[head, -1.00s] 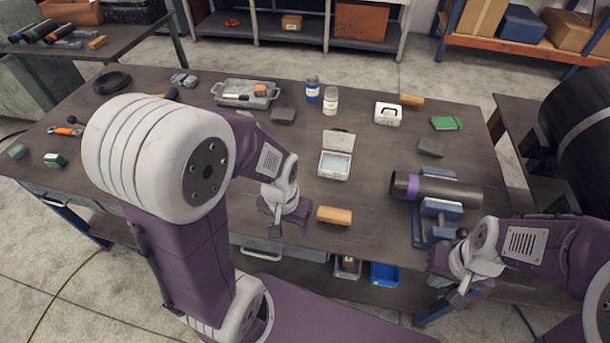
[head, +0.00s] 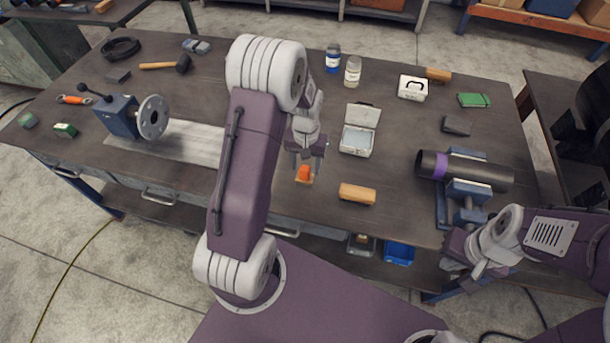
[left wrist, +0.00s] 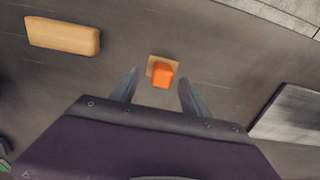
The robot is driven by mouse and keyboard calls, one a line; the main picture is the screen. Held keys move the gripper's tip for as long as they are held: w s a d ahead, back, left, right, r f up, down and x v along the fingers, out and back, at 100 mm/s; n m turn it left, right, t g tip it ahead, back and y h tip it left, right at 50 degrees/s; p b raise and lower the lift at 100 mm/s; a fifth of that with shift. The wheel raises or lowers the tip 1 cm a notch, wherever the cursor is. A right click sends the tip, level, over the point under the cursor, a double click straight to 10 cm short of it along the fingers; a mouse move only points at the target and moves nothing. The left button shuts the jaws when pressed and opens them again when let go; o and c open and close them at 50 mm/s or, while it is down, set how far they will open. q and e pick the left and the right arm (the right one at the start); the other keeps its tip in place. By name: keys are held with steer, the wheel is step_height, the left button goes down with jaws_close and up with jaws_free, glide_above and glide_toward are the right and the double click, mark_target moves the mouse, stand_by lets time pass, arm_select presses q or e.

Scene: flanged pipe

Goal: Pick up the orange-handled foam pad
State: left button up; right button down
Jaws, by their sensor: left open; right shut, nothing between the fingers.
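The orange-handled foam pad (head: 304,175) lies on the workbench (head: 395,200), near its front edge. In the left wrist view the orange handle (left wrist: 162,76) stands on a small tan pad. My left gripper (head: 306,166) is open and points down over the pad. In that wrist view its two fingertips (left wrist: 159,80) lie either side of the handle with gaps, not visibly touching it. My right gripper (head: 464,270) is shut and empty at the bench's front right, below the pipe.
A wooden block (head: 357,194) lies right of the pad, with an open white box (head: 360,130) behind. A dark pipe with a purple band (head: 466,170) rests on blue supports at the right. A flange on a blue stand (head: 122,118) and a pale plate (head: 190,143) are at the left.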

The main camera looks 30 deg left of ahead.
arm_select(q)
steer(key=f, duration=0.3)
steer(key=shift+s, duration=0.3)
steer(key=shift+w+a+f, duration=0.2)
steer(key=shift+f, duration=0.2)
steer(key=shift+r, duration=0.1)
steer(key=c, duration=1)
steer(key=shift+r, duration=0.1)
steer(key=shift+c, duration=0.2)
steer(key=shift+r, duration=0.4)
steer(key=r, duration=0.2)
steer(key=w+r, duration=0.1)
steer(key=shift+a+r, duration=0.4)
steer(key=w+a+r+b, duration=0.1)
steer(key=w+a+r, duration=0.5)
steer(key=w+a, duration=0.1)
steer(key=shift+w, duration=0.2)
steer(key=shift+r, duration=0.1)
